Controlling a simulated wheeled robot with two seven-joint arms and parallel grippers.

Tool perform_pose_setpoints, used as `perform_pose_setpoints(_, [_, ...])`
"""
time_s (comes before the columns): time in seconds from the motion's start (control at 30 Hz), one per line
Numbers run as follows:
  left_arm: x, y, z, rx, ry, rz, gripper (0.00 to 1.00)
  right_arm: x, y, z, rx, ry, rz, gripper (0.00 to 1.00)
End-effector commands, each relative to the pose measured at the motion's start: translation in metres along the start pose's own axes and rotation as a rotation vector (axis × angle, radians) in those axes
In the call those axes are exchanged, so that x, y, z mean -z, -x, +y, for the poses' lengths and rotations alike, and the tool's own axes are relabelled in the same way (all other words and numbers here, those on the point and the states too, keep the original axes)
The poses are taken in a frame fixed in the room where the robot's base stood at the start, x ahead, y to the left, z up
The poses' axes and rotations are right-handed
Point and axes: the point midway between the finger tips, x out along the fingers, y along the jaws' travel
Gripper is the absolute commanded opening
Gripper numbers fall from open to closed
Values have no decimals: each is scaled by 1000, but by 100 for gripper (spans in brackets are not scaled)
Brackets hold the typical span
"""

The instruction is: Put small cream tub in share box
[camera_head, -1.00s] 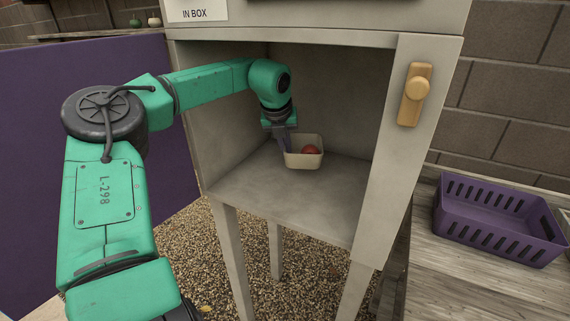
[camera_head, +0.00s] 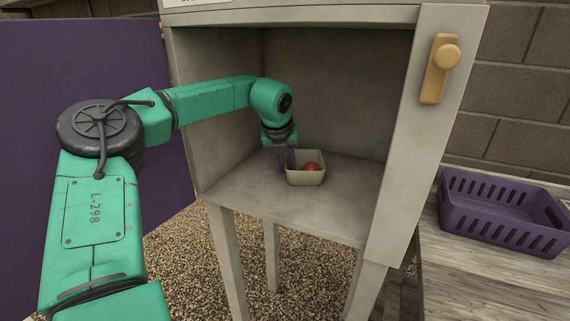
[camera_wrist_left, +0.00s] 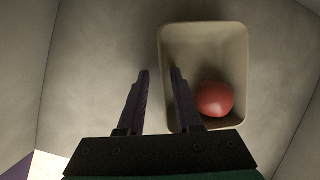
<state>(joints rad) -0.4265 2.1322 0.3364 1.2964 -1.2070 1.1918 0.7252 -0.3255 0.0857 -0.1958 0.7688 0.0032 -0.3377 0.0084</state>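The small cream tub (camera_head: 306,178) stands upright on the floor of the grey share box (camera_head: 250,190), with a round red thing (camera_head: 311,167) in it. My left gripper (camera_head: 284,165) is inside the box at the tub's left side, pointing down. In the left wrist view its two fingers (camera_wrist_left: 160,85) are apart, one outside the tub (camera_wrist_left: 205,30) and one over its inside, with the left wall between them and gaps showing. The red thing (camera_wrist_left: 214,99) lies near the tub's right side. My right gripper is not in view.
A purple panel (camera_head: 90,80) stands left of the box opening. A wooden turn latch (camera_head: 438,70) is on the right frame. A purple slotted basket (camera_head: 500,215) sits on a wooden surface at right. The box floor right of the tub is clear.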

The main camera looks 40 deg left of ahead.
Motion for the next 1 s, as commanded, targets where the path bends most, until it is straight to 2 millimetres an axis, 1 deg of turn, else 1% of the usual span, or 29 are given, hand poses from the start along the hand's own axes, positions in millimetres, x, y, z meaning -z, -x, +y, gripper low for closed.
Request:
perform_pose_setpoints(0.2, [0,1,0,1,0,0,33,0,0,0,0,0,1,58])
perform_pose_setpoints(0.27, [-1,3,0,1,0,0,33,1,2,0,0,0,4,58])
perform_pose_setpoints(0.3, [-2,7,-1,2,0,-2,33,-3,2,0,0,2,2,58])
perform_pose_setpoints(0.37, [-2,17,-1,3,0,-4,33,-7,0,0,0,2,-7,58])
perform_pose_setpoints(0.5, [-2,49,-1,3,-1,-4,33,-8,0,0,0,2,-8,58])
perform_pose_setpoints(0.6, [-2,68,-1,1,-1,-3,33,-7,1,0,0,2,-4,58])
perform_pose_setpoints(0.67, [-2,74,0,0,-1,-1,33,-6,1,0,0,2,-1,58])
perform_pose_setpoints(0.77, [-1,78,0,0,0,1,33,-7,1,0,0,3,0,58])
perform_pose_setpoints(1.0, [-1,78,0,1,0,1,33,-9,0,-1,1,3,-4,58])
